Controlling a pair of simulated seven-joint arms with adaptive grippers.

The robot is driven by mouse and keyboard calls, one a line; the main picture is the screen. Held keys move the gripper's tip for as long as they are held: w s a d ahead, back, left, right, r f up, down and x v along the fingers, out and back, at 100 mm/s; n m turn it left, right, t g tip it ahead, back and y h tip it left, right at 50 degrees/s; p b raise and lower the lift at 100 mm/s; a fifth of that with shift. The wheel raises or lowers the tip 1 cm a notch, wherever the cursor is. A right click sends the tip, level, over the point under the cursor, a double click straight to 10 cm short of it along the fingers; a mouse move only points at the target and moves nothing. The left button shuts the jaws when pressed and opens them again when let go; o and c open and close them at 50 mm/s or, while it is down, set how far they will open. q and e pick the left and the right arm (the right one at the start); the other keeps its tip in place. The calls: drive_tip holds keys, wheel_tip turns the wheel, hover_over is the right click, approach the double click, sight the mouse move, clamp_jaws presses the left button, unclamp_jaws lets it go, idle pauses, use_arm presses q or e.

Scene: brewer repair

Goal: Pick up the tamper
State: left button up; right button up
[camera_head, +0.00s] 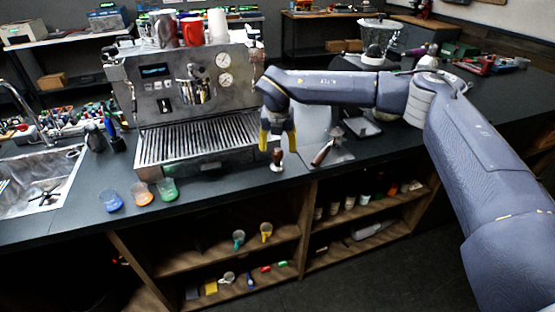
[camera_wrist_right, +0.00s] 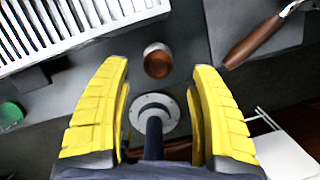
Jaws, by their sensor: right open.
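The tamper (camera_head: 277,158) stands upright on the dark counter in front of the espresso machine, with a brown handle and a pale metal base. In the right wrist view its round brown top (camera_wrist_right: 157,62) shows between the fingertips, with a gap on either side. My right gripper (camera_head: 277,148) has yellow fingers that point down, open and empty, just above the tamper. Its fingers also show spread apart in the right wrist view (camera_wrist_right: 161,66). How far the fingertips are from the handle in depth, I cannot tell. My left gripper is not in view.
A portafilter (camera_head: 322,155) with a brown handle lies right of the tamper. The espresso machine (camera_head: 190,90) stands behind left, with its drip grate (camera_head: 200,140). Small coloured cups (camera_head: 140,192) stand near the counter's front left edge. Open shelves (camera_head: 235,255) lie below.

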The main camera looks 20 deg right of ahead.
sight(277, 150)
drive_tip(key=shift+x, duration=2.6)
drive_tip(key=shift+a, duration=0.1)
clamp_jaws()
